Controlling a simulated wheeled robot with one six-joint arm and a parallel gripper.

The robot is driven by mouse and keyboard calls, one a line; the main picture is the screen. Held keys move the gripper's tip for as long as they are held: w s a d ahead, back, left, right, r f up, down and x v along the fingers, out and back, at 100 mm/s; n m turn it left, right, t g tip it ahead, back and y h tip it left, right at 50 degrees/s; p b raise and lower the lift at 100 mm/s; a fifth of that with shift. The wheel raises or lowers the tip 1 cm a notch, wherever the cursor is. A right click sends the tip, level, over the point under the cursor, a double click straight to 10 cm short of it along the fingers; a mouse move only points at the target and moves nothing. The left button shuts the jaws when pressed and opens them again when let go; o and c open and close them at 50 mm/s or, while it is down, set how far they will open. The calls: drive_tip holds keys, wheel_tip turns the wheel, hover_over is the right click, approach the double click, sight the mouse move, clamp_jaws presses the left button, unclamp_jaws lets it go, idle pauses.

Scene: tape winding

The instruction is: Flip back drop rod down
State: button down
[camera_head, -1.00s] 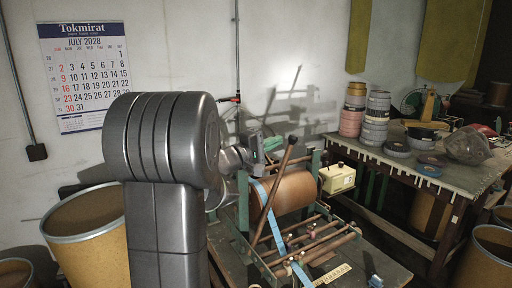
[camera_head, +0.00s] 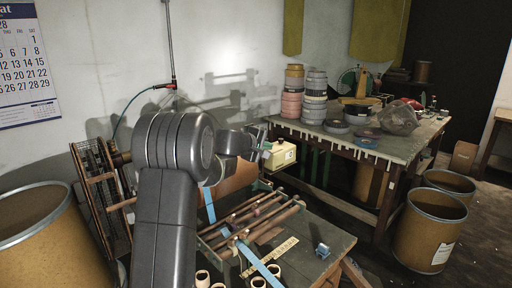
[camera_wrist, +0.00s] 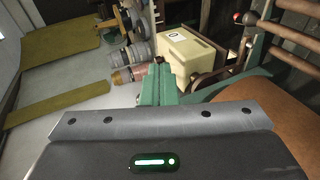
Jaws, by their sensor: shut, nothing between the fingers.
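The winding machine carries several brown rods (camera_head: 255,215) lying across its front, with a blue tape strip (camera_head: 209,206) running past them. No rod stands upright in the head view now; my arm hides part of the machine, so I cannot tell surely which rod is the back drop rod. A copper-brown roll (camera_head: 238,177) is partly behind my arm and shows at the right of the wrist view (camera_wrist: 275,105). My gripper (camera_head: 264,143) is above the machine's back right corner, apart from the rods. In the wrist view its green fingers (camera_wrist: 157,84) are together and empty.
A cream box (camera_head: 280,153) is just beyond my gripper; it is close ahead in the wrist view (camera_wrist: 190,50). A table (camera_head: 350,142) with stacked tape rolls (camera_head: 315,97) stands behind. Fibre drums (camera_head: 428,230) are at right and left. A rack (camera_head: 97,185) stands left.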

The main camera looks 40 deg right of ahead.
drive_tip(key=shift+y, duration=0.8)
drive_tip(key=d+f+b, duration=0.1)
drive_tip(key=d+f, duration=0.1)
drive_tip(key=f, duration=0.2)
drive_tip(key=d+f+b, duration=0.1)
drive_tip(key=d+f, duration=0.1)
drive_tip(key=f, duration=0.3)
drive_tip(key=d+f+b, duration=0.2)
drive_tip(key=f, duration=0.2)
drive_tip(key=shift+w+d+f, duration=0.15)
drive_tip(key=shift+w+f, duration=0.1)
drive_tip(key=shift+f, duration=0.1)
drive_tip(key=shift+d+f+b, duration=0.3)
drive_tip(key=shift+f+b, duration=0.6)
drive_tip(key=shift+r, duration=0.1)
drive_tip(key=shift+a+r, duration=0.15)
drive_tip(key=shift+r, duration=0.2)
drive_tip(key=s+a+r+p, duration=0.1)
drive_tip(key=a+r, duration=0.4)
drive_tip(key=r, duration=0.6)
drive_tip(key=shift+s+r, duration=0.4)
drive_tip(key=shift+s, duration=0.3)
